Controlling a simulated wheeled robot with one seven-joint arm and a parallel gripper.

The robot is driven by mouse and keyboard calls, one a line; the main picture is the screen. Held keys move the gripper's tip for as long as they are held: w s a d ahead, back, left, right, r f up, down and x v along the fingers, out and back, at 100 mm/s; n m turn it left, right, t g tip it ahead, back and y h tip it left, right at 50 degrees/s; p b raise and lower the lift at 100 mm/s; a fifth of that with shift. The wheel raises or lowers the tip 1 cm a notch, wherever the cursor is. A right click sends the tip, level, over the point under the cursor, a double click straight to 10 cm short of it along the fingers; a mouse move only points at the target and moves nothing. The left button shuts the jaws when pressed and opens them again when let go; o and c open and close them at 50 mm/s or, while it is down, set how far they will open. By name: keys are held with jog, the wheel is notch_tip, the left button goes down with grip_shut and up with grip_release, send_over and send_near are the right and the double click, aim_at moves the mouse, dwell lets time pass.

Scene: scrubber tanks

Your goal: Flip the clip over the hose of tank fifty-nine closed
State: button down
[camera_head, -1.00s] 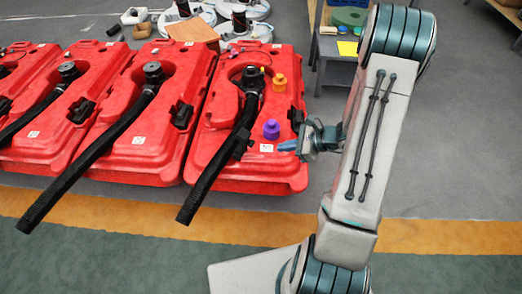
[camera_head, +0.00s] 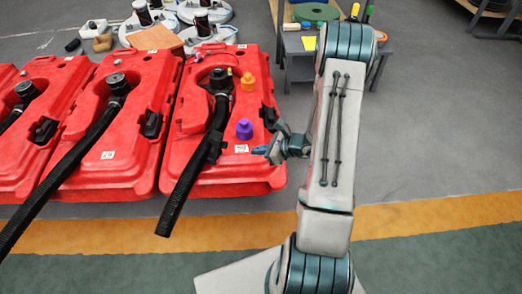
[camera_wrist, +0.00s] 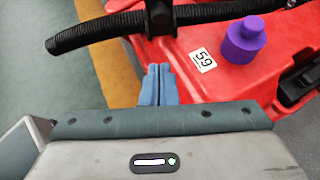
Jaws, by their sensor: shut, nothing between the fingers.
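The rightmost red tank (camera_head: 225,178) bears a white label (camera_head: 242,148), which reads 59 in the wrist view (camera_wrist: 203,60). Its black hose (camera_head: 190,180) runs from the neck over the tank's front edge. A black clip (camera_head: 213,147) sits at the hose about midway; it also shows at the top of the wrist view (camera_wrist: 160,14), cut by the frame edge. I cannot tell how far the clip is swung over. My gripper (camera_head: 259,150) is shut and empty, right of the label and apart from the clip. Its blue fingertips (camera_wrist: 158,70) point toward the hose in the wrist view.
A purple cap (camera_head: 244,129) and an orange cap (camera_head: 248,83) stand on the tank. A black latch (camera_head: 270,116) is at its right side. More red tanks with hoses (camera_head: 95,150) stand left. A grey table (camera_head: 300,43) is behind my arm. Open floor lies right.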

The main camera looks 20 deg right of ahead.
aim_at(217, 148)
jog(key=w+a+f+b, duration=0.2)
jog(key=w+a, duration=0.4)
jog(key=shift+a, duration=0.35)
jog(key=shift+d, duration=0.1)
